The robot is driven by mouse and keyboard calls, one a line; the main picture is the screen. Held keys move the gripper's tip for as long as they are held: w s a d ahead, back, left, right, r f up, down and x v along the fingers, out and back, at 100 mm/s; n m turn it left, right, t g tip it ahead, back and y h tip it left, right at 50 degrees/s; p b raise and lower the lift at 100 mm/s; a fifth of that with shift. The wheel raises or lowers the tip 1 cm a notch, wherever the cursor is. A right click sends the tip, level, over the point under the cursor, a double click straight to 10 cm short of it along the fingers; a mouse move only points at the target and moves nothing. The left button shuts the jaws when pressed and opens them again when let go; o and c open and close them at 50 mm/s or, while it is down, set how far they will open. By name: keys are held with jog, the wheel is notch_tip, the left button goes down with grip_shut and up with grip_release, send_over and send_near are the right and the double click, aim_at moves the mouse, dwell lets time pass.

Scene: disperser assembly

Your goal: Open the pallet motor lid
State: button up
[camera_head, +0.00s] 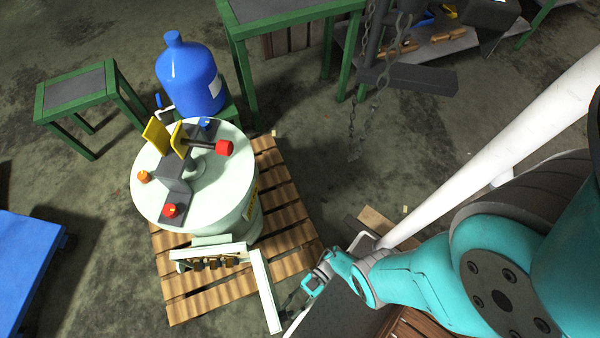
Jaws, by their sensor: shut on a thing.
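A pale drum (190,185) stands on a wooden pallet (280,200). A pale box (212,256) with a row of small dark and brass-coloured parts inside sits at the drum's front. The pallet motor lid (265,291) is a narrow pale panel at the box's right end. It stands swung out at an angle, and the box's inside shows. My gripper (293,301) is at the lid's right side, near its front end, and is shut on the lid. The exact grip contact is small and dark.
Red and orange knobs and a yellow two-plate part (165,138) top the drum. A blue bottle (190,75) stands behind it. Chains (352,125) hang from a dark bar at the upper right. Green-framed tables (80,88) stand behind. A blue table (28,265) is at left. Open floor lies between.

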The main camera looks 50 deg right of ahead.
jog(key=shift+w+d, duration=0.1)
jog(key=shift+d, duration=2.7)
jog(key=shift+d, duration=0.1)
